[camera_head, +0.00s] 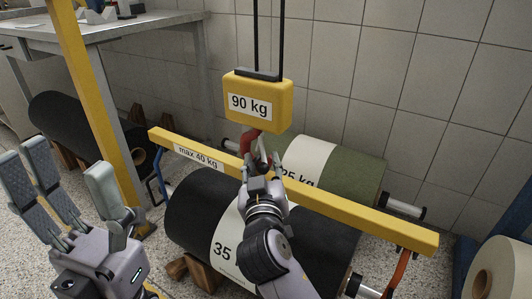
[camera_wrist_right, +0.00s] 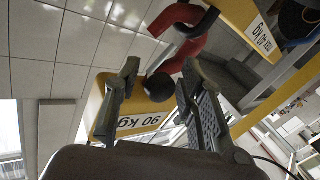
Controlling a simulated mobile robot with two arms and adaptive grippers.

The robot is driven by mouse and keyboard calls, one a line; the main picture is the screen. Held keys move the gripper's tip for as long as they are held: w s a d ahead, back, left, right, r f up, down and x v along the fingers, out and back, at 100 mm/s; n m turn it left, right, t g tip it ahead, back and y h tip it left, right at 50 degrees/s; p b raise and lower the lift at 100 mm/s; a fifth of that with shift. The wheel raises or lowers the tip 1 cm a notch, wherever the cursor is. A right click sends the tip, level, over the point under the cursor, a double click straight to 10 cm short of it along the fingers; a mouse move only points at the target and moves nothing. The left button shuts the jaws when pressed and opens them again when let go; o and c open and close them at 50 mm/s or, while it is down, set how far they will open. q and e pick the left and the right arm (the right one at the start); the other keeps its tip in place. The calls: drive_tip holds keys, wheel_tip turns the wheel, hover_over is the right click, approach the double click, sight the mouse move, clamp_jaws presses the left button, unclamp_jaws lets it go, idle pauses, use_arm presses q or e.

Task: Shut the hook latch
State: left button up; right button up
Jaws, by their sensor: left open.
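The red hook (camera_head: 251,138) hangs under the yellow hoist block (camera_head: 259,101) marked 90 kg, just above the yellow lifting beam (camera_head: 330,207). My right gripper (camera_head: 262,165) is just below and in front of the hook and hides its lower part. In the right wrist view, my right gripper (camera_wrist_right: 160,95) has its fingers apart. The red hook (camera_wrist_right: 180,28) lies just beyond the fingertips, with a dark ball (camera_wrist_right: 158,87) between the fingers in the picture. My left gripper (camera_head: 75,190) is open and empty at the lower left, away from the hook.
Another dark roll (camera_head: 60,115) lies at the left by a grey workbench (camera_head: 130,28).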

drive_tip(key=shift+w, duration=0.35)
drive_tip(key=shift+r, duration=0.1)
clamp_jaws()
idle(0.7)
